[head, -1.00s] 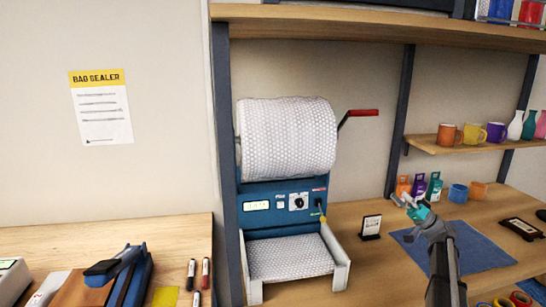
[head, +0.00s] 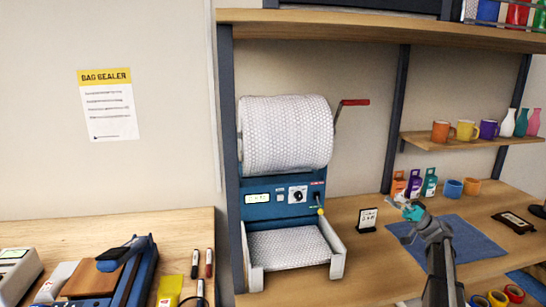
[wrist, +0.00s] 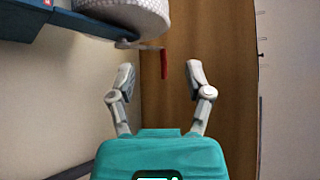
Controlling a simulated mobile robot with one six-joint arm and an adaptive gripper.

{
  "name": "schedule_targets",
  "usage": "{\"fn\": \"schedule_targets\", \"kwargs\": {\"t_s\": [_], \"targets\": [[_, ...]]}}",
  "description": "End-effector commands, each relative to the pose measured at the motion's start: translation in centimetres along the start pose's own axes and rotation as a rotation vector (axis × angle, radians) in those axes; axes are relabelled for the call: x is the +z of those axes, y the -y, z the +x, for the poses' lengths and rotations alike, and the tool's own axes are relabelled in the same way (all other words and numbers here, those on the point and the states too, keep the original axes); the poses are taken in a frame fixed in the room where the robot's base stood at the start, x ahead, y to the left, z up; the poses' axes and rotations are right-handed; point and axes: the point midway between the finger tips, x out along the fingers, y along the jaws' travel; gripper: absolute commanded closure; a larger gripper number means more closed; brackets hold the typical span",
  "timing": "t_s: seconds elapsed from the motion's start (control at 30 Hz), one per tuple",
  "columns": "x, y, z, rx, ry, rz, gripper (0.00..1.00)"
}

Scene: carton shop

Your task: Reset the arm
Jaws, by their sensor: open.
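My gripper (head: 408,210) is at the end of my raised arm, in front of the bench on the right of the head view. In the wrist view my gripper (wrist: 160,78) is open, its two fingers apart with nothing between them. The bubble-wrap machine (head: 285,195) stands on the bench to the left of the gripper, with a large white roll and a red-handled crank (head: 354,103). The red handle (wrist: 164,64) also shows in the wrist view, beyond the fingers.
A blue mat (head: 470,245) lies on the bench behind my arm. Mugs (head: 465,130) and vases line a shelf. A left table (head: 180,235) holds tools and markers.

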Motion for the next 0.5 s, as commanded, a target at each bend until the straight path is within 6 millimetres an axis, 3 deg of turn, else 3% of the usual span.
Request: {"fn": "schedule_targets", "kwargs": {"t_s": [0.27,0.5], "targets": [[3.0,-1.1,2.0,0.075,0.079,0.067,0.35],[7.5,-2.5,4.3,0.19,0.193,0.158,0.35]]}}
